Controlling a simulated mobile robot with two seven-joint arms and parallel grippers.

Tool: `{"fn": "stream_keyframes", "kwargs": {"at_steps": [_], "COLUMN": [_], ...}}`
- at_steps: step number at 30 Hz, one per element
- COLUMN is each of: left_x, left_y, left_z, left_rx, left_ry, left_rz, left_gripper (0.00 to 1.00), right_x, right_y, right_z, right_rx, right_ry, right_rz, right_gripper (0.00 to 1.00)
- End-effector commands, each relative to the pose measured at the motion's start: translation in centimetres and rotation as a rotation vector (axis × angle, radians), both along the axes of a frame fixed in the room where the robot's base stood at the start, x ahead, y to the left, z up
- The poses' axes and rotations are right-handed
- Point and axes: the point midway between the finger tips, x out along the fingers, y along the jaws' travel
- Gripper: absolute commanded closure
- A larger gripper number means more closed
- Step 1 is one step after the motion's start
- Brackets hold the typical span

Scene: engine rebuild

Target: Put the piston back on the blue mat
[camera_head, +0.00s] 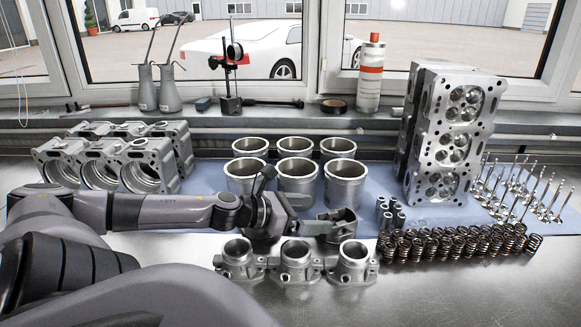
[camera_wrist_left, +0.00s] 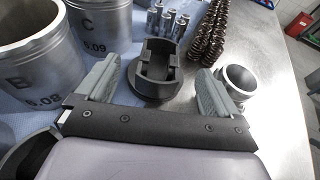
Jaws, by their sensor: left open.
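The piston (camera_wrist_left: 157,72) is dark grey and stands crown down, with its open skirt upward. In the wrist view it sits between and just beyond the fingertips of my left gripper (camera_wrist_left: 158,85), which is open, with a visible gap on both sides. In the head view the piston (camera_head: 338,224) stands right of my left gripper (camera_head: 287,208), near the front edge of the blue mat (camera_head: 390,180). Its base is partly hidden by the throttle-like housings in front, so I cannot tell exactly how it meets the mat edge. My right gripper is out of view.
Cylinder liners (camera_head: 297,182) stand just behind my gripper. Metal housings (camera_head: 295,262) stand in front on the bare table. Small pins (camera_head: 390,214), springs (camera_head: 455,245), valves (camera_head: 520,190) and the cylinder head (camera_head: 445,135) are at right. The engine block (camera_head: 115,160) is at left.

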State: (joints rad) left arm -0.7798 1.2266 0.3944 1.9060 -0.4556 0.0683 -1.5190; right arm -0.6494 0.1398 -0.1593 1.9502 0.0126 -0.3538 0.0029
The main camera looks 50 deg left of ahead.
Motion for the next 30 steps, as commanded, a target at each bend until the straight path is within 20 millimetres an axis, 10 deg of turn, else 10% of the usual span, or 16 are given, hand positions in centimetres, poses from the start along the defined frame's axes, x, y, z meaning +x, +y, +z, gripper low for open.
{"fn": "stream_keyframes", "kwargs": {"at_steps": [30], "left_x": [-4.3], "left_y": [1.2], "left_z": [1.4], "left_rx": [-0.001], "left_ry": [0.0], "left_rz": [-0.001], "left_gripper": [0.05], "right_x": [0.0], "right_y": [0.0], "right_z": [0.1], "right_rx": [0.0], "right_ry": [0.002], "right_rz": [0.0], "right_gripper": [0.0]}}
